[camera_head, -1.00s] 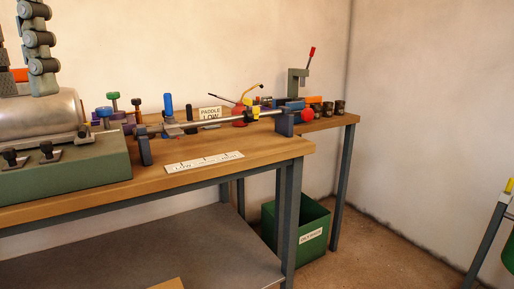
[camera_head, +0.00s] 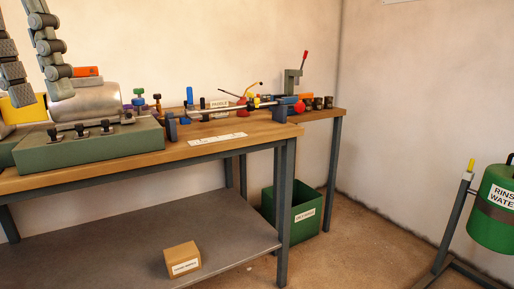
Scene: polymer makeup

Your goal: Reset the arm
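My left gripper (camera_head: 41,96) hangs into the top left corner of the head view. Its two grey, segmented fingers point down and stand apart, with nothing seen held between them. They appear in front of a silver cylinder (camera_head: 92,104) on a green base (camera_head: 85,150) with several black knobs. I cannot tell how far the fingers are from it. The rest of the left arm is outside the view. My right gripper is not in view.
A wooden bench (camera_head: 225,135) carries a silver rod, coloured knobs, a white ruled strip (camera_head: 217,139) and a red-handled press (camera_head: 293,78). A cardboard box (camera_head: 182,259) sits on the lower shelf (camera_head: 110,245).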

